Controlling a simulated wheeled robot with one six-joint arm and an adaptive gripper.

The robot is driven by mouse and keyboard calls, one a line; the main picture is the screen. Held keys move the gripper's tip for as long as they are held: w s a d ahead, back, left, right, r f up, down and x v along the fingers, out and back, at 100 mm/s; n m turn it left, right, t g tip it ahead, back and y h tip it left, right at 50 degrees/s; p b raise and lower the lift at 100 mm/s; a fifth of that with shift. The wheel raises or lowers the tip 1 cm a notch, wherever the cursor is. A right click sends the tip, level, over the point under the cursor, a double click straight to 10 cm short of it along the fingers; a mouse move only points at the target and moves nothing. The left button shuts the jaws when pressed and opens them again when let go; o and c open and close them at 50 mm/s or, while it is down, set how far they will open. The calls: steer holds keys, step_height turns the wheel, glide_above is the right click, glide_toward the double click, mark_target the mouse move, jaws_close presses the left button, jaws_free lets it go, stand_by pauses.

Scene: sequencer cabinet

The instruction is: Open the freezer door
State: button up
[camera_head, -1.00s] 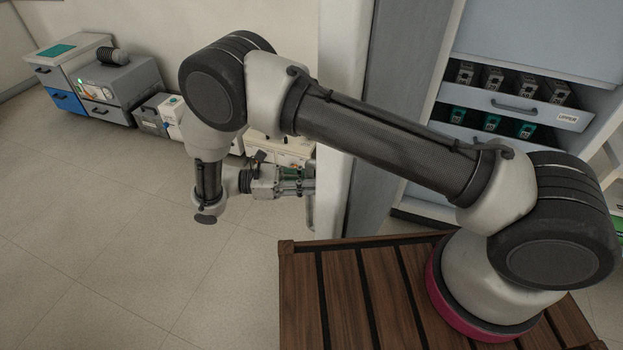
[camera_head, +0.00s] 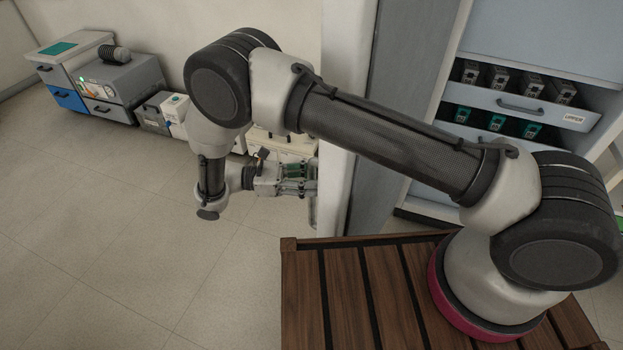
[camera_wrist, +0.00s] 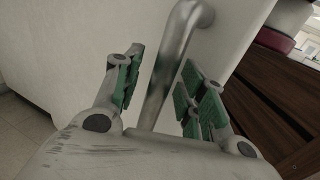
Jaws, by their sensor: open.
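The freezer door (camera_head: 345,70) is a tall pale panel seen nearly edge-on in the head view, left of the cabinet interior. It stands open, with shelves visible to its right. Its metal bar handle (camera_wrist: 172,62) runs between my fingers in the wrist view; a little of the handle (camera_head: 313,212) shows in the head view. My gripper (camera_head: 308,188) is at the handle, with green-padded fingers apart on both sides of the bar. In the wrist view my gripper (camera_wrist: 158,95) looks open, and I cannot tell whether a pad touches the bar.
The cabinet's upper drawer (camera_head: 520,106), labelled UPPER, holds dark boxes, with green-fronted ones below. Drawer units (camera_head: 62,70) and grey equipment (camera_head: 120,85) stand along the wall at left. The floor (camera_head: 120,220) left of the door is clear.

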step_height(320, 180, up, 10)
steer(key=shift+r, duration=0.1)
stand_by(0.4)
steer(key=shift+w, duration=0.15)
